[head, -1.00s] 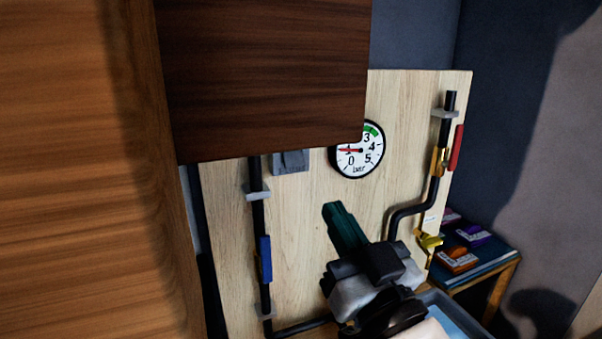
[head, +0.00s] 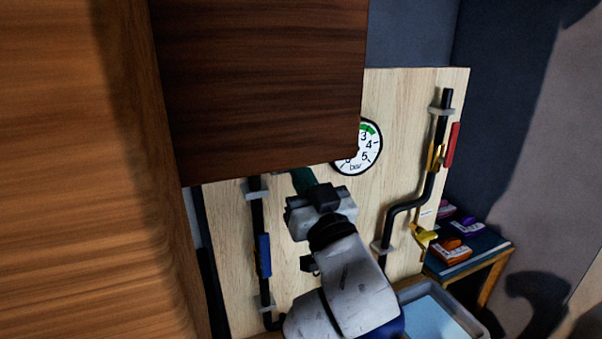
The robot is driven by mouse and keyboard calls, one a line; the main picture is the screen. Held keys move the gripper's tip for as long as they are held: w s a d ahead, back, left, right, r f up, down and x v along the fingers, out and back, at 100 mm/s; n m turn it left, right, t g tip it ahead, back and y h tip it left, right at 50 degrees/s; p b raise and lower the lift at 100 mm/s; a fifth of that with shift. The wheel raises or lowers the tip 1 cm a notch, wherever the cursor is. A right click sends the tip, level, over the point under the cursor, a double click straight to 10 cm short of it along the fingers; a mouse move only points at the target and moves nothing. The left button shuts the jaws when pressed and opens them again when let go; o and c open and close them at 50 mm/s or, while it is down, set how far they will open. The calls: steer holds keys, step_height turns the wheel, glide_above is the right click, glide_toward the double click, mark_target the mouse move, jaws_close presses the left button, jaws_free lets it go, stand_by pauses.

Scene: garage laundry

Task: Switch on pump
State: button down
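My gripper (head: 303,180), with dark green fingers, reaches up the pale wooden panel (head: 402,150) just under the dark wooden block. Its fingertips are at the block's lower edge, about where a grey switch-like box showed in the earlier head view. That box is now almost wholly hidden by the block and my gripper. I cannot tell whether the fingers touch it, nor whether they are open or shut. No pump can be made out. The round pressure gauge (head: 366,153) is to the right of my gripper, and its needle is hidden by the block.
The dark wooden block (head: 262,85) hangs close in front. A black pipe with a blue handle (head: 264,255) is left of my arm. Another with a red handle (head: 452,145) and a yellow valve (head: 424,236) is right. A grey tray (head: 455,307) lies below.

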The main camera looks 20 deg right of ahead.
steer(key=shift+f+b, duration=0.1)
steer(key=shift+b, duration=0.25)
steer(key=shift+w+t+b, duration=0.25)
steer(key=shift+t+b, duration=0.05)
steer(key=shift+b, duration=0.8)
steer(key=shift+s, duration=0.1)
